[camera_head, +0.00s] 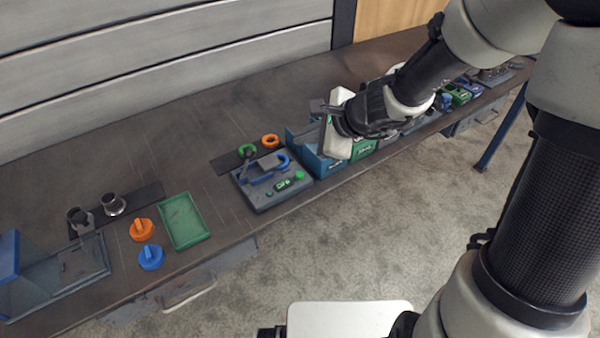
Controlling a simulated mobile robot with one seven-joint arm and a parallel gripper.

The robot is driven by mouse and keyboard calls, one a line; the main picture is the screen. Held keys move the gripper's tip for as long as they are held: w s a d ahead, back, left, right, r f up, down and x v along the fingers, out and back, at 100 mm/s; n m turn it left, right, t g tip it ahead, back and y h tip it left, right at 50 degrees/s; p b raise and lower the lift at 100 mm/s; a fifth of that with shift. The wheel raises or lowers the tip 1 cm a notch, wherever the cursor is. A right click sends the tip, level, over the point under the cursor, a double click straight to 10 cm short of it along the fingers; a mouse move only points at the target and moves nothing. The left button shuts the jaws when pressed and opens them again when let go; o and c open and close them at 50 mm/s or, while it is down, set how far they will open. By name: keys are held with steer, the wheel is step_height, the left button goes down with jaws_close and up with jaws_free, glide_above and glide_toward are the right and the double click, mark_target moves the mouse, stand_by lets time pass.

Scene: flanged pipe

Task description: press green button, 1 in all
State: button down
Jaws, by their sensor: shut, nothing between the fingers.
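The green button (300,175) is a small round bright green knob at the right side of a dark grey panel (266,201) on the bench. A small green display (284,185) sits to its left, and a blue curved handle (281,163) lies behind it on the same panel. My gripper (321,122) is shut and empty, in the air to the upper right of the panel in the picture. It looks apart from the button. Its height above the bench is hard to judge, and my arm hides part of the bench behind it.
Blue (318,162) and green (363,149) bins stand right of the panel. Green (247,149) and orange (270,140) rings lie behind it. A green tray (184,222), orange (142,229) and blue (151,257) caps lie left. Bare bench separates tray and panel.

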steer(key=shift+f+b, duration=3.8)
steer(key=shift+f, duration=0.45)
steer(key=shift+f, duration=0.1)
steer(key=shift+f+b, duration=0.35)
steer(key=shift+b, duration=0.2)
steer(key=shift+f+b, duration=0.45)
steer(key=shift+b, duration=0.05)
steer(key=shift+r, duration=0.15)
steer(key=shift+r+p, duration=0.7)
steer(key=shift+r, duration=0.05)
step_height(320, 180, up, 5)
steer(key=p, duration=0.4)
